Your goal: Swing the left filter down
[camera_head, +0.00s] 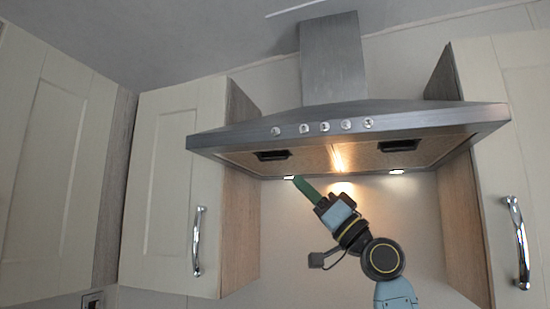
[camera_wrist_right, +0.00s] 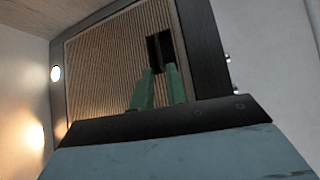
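The range hood's left filter (camera_head: 240,160) is a tan ribbed panel in the hood's underside, with a dark recessed handle (camera_head: 272,155). It looks level with the underside. In the right wrist view, the ribbed filter (camera_wrist_right: 105,65) and its dark handle slot (camera_wrist_right: 161,50) lie beyond my fingers. My right gripper (camera_head: 298,180) has green fingers and points up and left, just below the hood near the left lamp. In the wrist view, its two fingertips (camera_wrist_right: 159,70) are apart with nothing between them, near the slot's lower end. Contact cannot be told. My left gripper is out of view.
The right filter (camera_head: 432,150) with its own handle is beside the left one. Two lit lamps, the left (camera_head: 289,178) and right (camera_head: 396,172), sit along the hood's rear edge. Knobs (camera_head: 325,127) line its front. Cabinets (camera_head: 165,190) (camera_head: 520,160) flank the open space below.

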